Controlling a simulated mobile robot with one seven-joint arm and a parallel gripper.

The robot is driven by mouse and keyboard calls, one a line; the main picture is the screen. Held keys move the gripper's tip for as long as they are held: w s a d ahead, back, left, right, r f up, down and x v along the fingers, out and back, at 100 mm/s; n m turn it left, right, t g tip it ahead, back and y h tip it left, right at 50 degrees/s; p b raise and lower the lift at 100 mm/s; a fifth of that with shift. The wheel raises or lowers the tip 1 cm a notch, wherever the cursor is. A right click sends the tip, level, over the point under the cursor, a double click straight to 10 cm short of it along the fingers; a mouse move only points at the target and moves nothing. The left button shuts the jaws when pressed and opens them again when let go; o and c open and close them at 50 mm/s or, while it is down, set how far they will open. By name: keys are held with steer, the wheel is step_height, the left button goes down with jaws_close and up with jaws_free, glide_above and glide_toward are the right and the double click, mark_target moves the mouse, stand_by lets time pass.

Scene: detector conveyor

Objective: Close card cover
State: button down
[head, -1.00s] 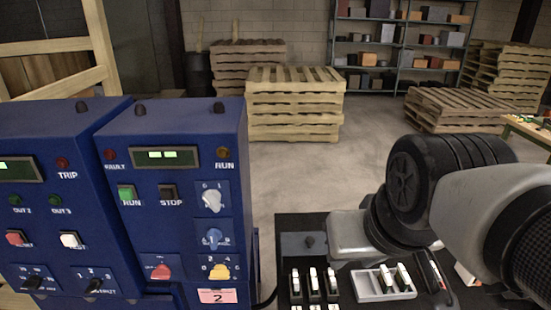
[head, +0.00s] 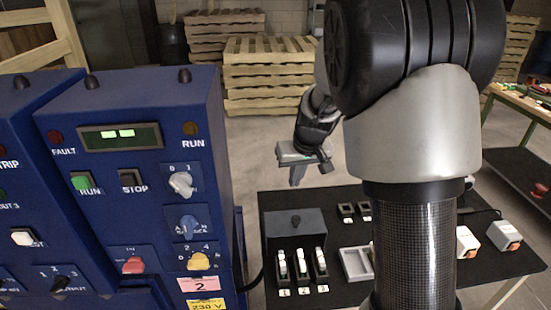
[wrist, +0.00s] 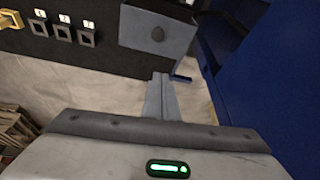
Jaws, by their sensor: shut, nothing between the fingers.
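In the wrist view my gripper (wrist: 161,82) is shut and empty, apart from the box.
The blue control cabinet (head: 150,160) stands close on the left. The black table (head: 268,203) holds three switch-like cards (head: 301,265) in front, a light tray (head: 352,263) partly behind my arm, and small sockets (head: 346,210). Open floor lies behind the table.

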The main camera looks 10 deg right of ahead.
step_height(320, 180, down, 4)
steer(key=w, duration=0.3)
glide_above(290, 213)
step_height(290, 213, down, 9)
steer(key=shift+r, duration=0.1)
steer(key=s, duration=0.3)
steer(key=shift+d, duration=0.15)
steer(key=shift+s+f, duration=0.3)
steer(key=shift+s, duration=0.1)
